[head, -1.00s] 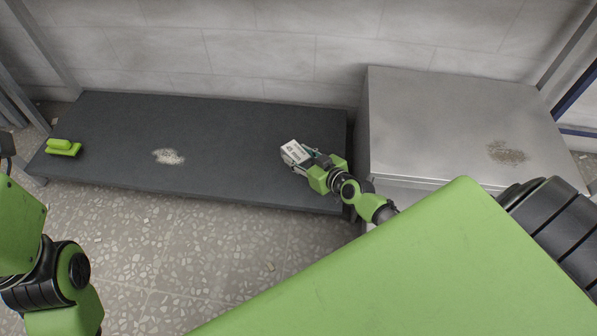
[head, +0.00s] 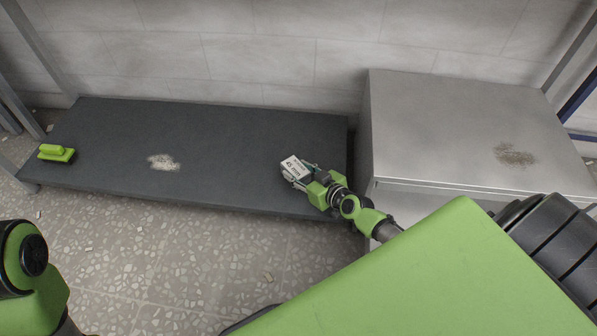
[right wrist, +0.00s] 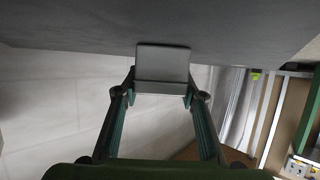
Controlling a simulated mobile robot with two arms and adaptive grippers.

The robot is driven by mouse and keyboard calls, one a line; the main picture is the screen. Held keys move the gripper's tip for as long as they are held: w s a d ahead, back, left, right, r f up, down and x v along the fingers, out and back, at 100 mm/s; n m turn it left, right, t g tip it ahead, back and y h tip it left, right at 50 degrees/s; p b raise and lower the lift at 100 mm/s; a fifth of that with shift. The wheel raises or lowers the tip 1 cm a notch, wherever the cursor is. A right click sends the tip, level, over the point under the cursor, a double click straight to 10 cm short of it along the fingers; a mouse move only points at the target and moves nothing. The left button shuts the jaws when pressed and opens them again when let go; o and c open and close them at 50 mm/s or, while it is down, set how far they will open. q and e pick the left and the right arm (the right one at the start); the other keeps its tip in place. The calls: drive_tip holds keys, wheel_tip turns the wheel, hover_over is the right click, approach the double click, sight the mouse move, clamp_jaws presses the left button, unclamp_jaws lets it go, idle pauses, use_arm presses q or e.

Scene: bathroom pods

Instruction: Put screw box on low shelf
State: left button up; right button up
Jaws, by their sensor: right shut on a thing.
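A small white screw box (head: 294,166) with dark print is between the fingers of my right gripper (head: 304,173), over the right part of the low dark grey shelf (head: 230,150). My right gripper is shut on it. In the right wrist view the box (right wrist: 163,66) shows as a plain grey block between the fingertips (right wrist: 160,88), close against the dark shelf surface. I cannot tell whether it touches the shelf. My left arm shows at the lower left of the head view, but its gripper is out of view.
A green brush (head: 57,153) lies at the shelf's left end. A pale powdery patch (head: 163,162) marks the shelf left of centre. A metal cabinet (head: 450,130) with a brown stain (head: 515,155) stands to the right. The shelf between patch and box is clear.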

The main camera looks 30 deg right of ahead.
drive_tip(key=o, duration=1.3)
drive_tip(key=shift+f, duration=0.1)
